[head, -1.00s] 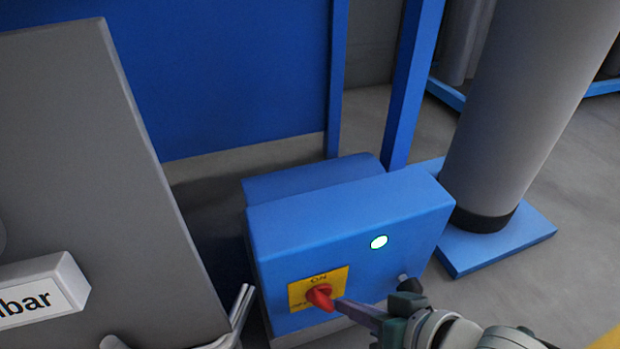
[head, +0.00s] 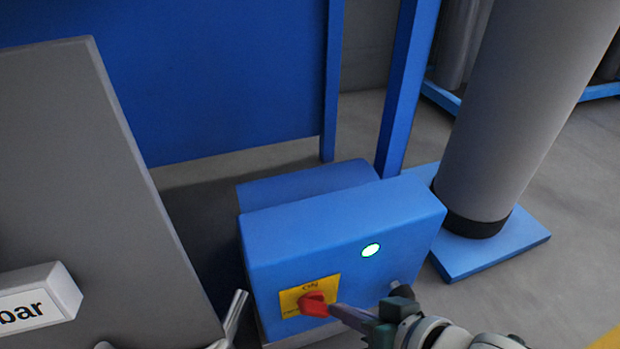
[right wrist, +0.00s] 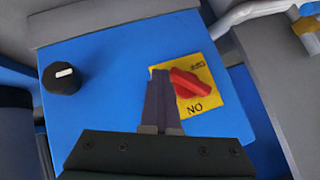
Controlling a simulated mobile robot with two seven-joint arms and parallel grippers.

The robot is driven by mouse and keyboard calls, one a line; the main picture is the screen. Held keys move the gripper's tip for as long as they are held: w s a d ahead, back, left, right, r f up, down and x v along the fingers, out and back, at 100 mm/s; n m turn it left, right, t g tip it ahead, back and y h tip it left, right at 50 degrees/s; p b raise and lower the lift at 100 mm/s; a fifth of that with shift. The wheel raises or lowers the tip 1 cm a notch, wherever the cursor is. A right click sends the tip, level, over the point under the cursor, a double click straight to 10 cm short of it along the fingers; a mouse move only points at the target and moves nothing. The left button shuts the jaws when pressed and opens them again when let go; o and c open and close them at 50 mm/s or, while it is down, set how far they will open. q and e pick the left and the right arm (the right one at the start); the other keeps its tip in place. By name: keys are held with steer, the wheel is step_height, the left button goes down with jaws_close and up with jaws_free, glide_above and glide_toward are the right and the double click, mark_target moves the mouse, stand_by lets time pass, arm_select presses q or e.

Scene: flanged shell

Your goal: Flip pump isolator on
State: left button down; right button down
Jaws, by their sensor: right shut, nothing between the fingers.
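The pump isolator is a red rotary handle (head: 314,304) on a yellow plate (head: 290,295), low on the front of a blue box (head: 340,242). ON is at the plate's top in the head view. My right gripper (head: 335,309) is shut and empty. Its fingertips (right wrist: 160,73) are beside one end of the handle; I cannot tell whether they touch. My left gripper is not in view.
A grey cabinet (head: 75,170) with a bar label stands left. A thick grey column (head: 500,120) stands right on a blue base. Bent metal tubing (head: 233,316) is near the box.

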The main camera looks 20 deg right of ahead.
steer(key=shift+p+v, duration=3.75)
steer(key=shift+v, duration=1.15)
steer(key=a+r+n+h+p, duration=0.2)
steer(key=a+r+h+p, duration=0.1)
steer(key=r, duration=0.5)
steer(key=shift+s+a+r+p, duration=0.3)
steer(key=shift+s+a+p, duration=0.15)
steer(key=shift+a+p, duration=0.5)
steer(key=shift+a, duration=0.15)
